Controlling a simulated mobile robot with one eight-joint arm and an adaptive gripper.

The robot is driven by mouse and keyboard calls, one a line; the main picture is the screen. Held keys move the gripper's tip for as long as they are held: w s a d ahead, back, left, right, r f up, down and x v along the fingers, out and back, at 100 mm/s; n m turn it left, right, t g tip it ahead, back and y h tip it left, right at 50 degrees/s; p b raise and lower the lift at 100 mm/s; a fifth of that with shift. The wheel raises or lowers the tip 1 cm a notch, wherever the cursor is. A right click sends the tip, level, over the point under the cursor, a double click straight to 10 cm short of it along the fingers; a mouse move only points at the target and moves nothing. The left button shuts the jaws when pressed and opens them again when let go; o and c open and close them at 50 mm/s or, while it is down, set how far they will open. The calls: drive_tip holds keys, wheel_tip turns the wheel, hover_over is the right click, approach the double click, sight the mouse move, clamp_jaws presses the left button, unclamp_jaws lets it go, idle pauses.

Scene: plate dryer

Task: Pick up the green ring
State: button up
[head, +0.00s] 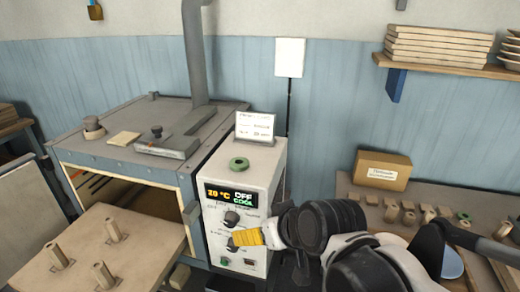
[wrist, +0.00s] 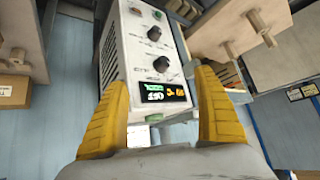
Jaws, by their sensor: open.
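The green ring (head: 239,163) lies flat on top of the white control box (head: 229,190), in front of a small sign (head: 255,126).
A grey dryer (head: 130,160) with a pipe stands left of the box. A pegged board (head: 105,245) sticks out in front of it. A bench (head: 350,190) with a cardboard box (head: 381,170) and small blocks is at the right. Plates are stacked on a wall shelf (head: 440,65).

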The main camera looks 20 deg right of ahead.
drive_tip(key=w+r+n+t+y, duration=0.1)
drive_tip(key=w+r+t+y, duration=0.2)
drive_tip(key=w, duration=0.6)
drive_tip(key=t+h, duration=0.2)
drive_tip(key=t, duration=0.2)
approach(239, 162)
drive_tip(key=shift+s+a+r, duration=0.1)
drive_tip(key=shift+s+r, duration=0.3)
drive_tip(key=shift+w, duration=0.35)
drive_tip(key=b+x, duration=0.1)
drive_tip(key=x, duration=0.4)
drive_tip(key=shift+f, duration=0.1)
drive_tip(key=x, duration=0.1)
drive_tip(key=b+x, duration=0.1)
drive_tip(key=x, duration=0.1)
drive_tip(key=b+x, duration=0.1)
drive_tip(key=x, duration=0.1)
drive_tip(key=shift+f, duration=0.4)
drive_tip(key=shift+r, duration=0.1)
drive_tip(key=c, duration=1.3)
